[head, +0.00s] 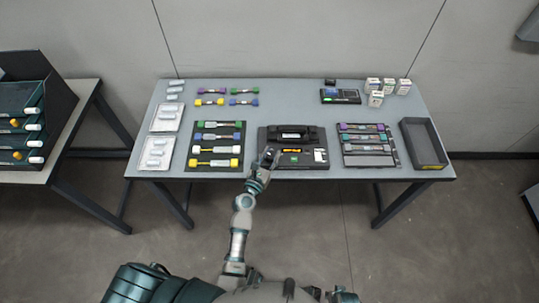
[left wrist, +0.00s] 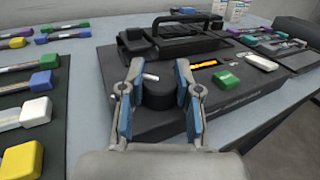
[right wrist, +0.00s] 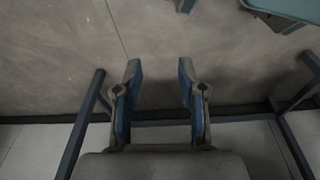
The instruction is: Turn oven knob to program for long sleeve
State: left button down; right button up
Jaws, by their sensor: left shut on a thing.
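The oven is a black box (head: 313,133) at the middle of the table, with a handled lid on top. It also shows in the left wrist view (left wrist: 235,98). Its round black knob (left wrist: 158,96) has a white pointer mark pointing roughly left to right. My left gripper (head: 268,158) is at the oven's front left, and its blue-padded fingers (left wrist: 156,75) are shut on the knob from both sides. An orange-lit display (left wrist: 205,64) and a green block (left wrist: 228,80) are to the right of the knob. My right gripper (right wrist: 158,72) is open and empty above the floor.
A tray of coloured holders (head: 189,168) lies left of the oven. Another tray (head: 350,160) and an empty black bin (head: 424,143) are at right. A small lit device (head: 340,96) and white boxes (head: 375,85) stand at the back right. A shelf rack (head: 22,110) stands far left.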

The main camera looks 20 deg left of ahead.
pick_arm(q)
jog(key=shift+w+a+r, duration=0.1)
jog(key=shift+a, duration=0.15)
jog(key=m+h, duration=0.2)
jog(key=h, duration=0.1)
jog(key=shift+d+m+g, duration=0.3)
jog(key=shift+d+g, duration=0.05)
jog(key=shift+g, duration=0.05)
jog(key=m+g+h+b, duration=0.1)
jog(key=m+g+h, duration=0.2)
jog(key=h, duration=0.1)
jog(key=m+g+h+b, duration=0.1)
jog(key=m+g+h, duration=0.2)
jog(key=h, duration=0.1)
jog(key=shift+a+b, duration=0.1)
jog(key=shift+b, duration=0.3)
jog(key=shift+m+g+h+b, duration=0.3)
jog(key=shift+m+g+h, duration=0.7)
jog(key=shift+g, duration=0.1)
pick_arm(e)
notch_tip(320, 180, up, 9)
jog(key=w, duration=0.1)
jog(key=shift+w+d+r, duration=0.15)
jog(key=shift+d+r, duration=0.05)
jog(key=shift+d, duration=0.05)
pick_arm(q)
jog(key=c, duration=0.8)
grip_release()
pick_arm(e)
jog(key=shift+w+a, duration=0.1)
